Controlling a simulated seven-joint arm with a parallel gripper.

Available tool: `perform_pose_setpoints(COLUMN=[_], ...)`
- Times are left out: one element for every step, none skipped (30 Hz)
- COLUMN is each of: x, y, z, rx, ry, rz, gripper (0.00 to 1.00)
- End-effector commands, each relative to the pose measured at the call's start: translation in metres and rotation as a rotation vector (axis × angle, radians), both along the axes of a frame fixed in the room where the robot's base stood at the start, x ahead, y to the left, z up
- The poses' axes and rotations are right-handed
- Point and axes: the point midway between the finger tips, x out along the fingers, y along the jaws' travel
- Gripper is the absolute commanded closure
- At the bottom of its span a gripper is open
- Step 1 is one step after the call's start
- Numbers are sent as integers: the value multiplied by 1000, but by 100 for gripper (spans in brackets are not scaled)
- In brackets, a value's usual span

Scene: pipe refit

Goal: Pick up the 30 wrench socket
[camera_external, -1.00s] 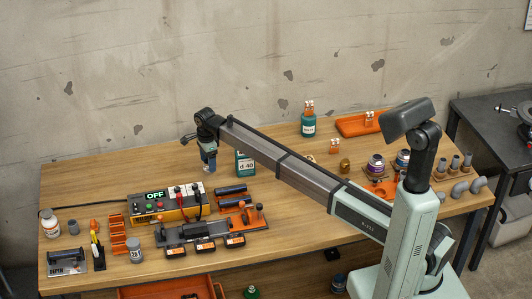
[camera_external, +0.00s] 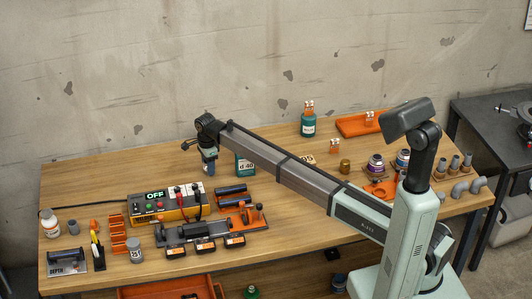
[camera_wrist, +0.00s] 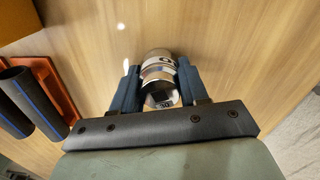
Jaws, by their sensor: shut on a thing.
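My gripper (camera_wrist: 160,90) is shut on a shiny metal socket (camera_wrist: 160,72) in the wrist view. The socket sits between the two blue fingers, and a dark "30" label shows at its near end. In the external view my gripper (camera_external: 208,172) points down above the back middle of the wooden table. The socket is too small to make out there, and I cannot tell exactly how high it is held.
A teal can (camera_external: 245,163) stands just right of my gripper. Dark pipes (camera_external: 231,193) and a yellow box marked OFF (camera_external: 165,205) lie nearer the front. The table (camera_external: 120,178) left of my gripper is clear.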

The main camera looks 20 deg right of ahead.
Motion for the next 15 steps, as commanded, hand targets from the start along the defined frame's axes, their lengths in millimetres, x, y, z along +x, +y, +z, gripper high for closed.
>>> perform_pose_setpoints(x=[0, 0, 0, 0, 0, 0, 0, 0, 0, 0, 0, 0, 0, 0, 0], y=[0, 0, 0, 0, 0, 0, 0, 0, 0, 0, 0, 0, 0, 0, 0], z=[0, 0, 0, 0, 0, 0, 0, 0, 0, 1, 1, 3, 5, 7, 12], rx=[0, 0, 0, 0, 0, 0, 0, 0, 0, 0, 0, 0, 0, 1, 1], ry=[0, 0, 0, 0, 0, 0, 0, 0, 0, 0, 0, -1, -1, -1, -2], rz=[0, 0, 0, 0, 0, 0, 0, 0, 0, 0, 0, 0, 0, 0, 0], gripper=[84, 87, 91, 93, 93, 93, 93, 93, 93, 93, 93, 93, 93, 93, 93])
